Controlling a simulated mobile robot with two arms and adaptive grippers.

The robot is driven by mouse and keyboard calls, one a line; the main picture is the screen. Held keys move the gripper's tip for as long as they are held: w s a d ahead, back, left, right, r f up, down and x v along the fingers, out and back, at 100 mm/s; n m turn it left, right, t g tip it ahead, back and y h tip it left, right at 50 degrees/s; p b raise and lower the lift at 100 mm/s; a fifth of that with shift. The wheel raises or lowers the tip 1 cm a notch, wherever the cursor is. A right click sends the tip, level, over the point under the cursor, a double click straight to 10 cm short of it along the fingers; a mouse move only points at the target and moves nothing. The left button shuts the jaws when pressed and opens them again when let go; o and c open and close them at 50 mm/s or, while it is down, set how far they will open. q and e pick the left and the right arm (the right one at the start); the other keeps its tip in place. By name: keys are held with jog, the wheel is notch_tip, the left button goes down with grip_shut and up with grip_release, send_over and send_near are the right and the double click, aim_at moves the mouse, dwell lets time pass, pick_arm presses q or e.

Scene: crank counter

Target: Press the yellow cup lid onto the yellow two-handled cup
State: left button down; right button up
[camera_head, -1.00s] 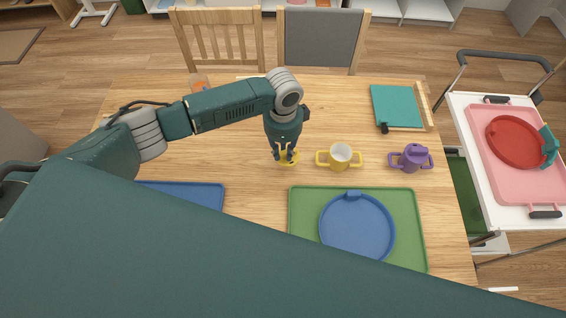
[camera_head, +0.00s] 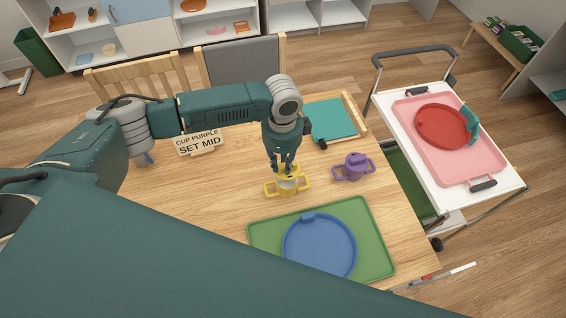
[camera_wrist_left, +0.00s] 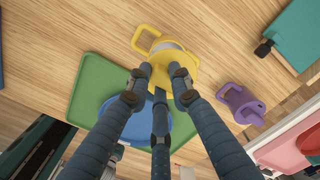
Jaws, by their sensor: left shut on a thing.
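My left gripper (camera_head: 284,165) is shut on the yellow cup lid (camera_head: 287,171) and holds it at the top of the yellow two-handled cup (camera_head: 287,188). The cup stands upright on the table with a handle on each side. In the left wrist view, the lid (camera_wrist_left: 161,78) lies between my gripper's fingers (camera_wrist_left: 160,88), in front of the cup (camera_wrist_left: 167,46). Part of the cup's pale rim and one handle show beyond the lid. I cannot tell whether the lid touches the rim. My right gripper is not in view.
A purple lidded cup (camera_head: 353,168) stands close by on the right. A green tray (camera_head: 374,262) with a blue plate (camera_head: 320,246) lies in front. A teal board (camera_head: 331,118) and a sign reading "CUP PURPLE SET MID" (camera_head: 199,142) are behind. A trolley with a pink tray (camera_head: 467,165) stands right.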

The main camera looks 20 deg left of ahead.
aim_at(282, 171)
pick_arm(q)
jog(key=shift+p, duration=0.35)
jog(key=shift+f+b, duration=0.95)
jog(key=shift+f, duration=1.2)
jog(key=shift+f, duration=0.1)
jog(key=shift+p, duration=0.55)
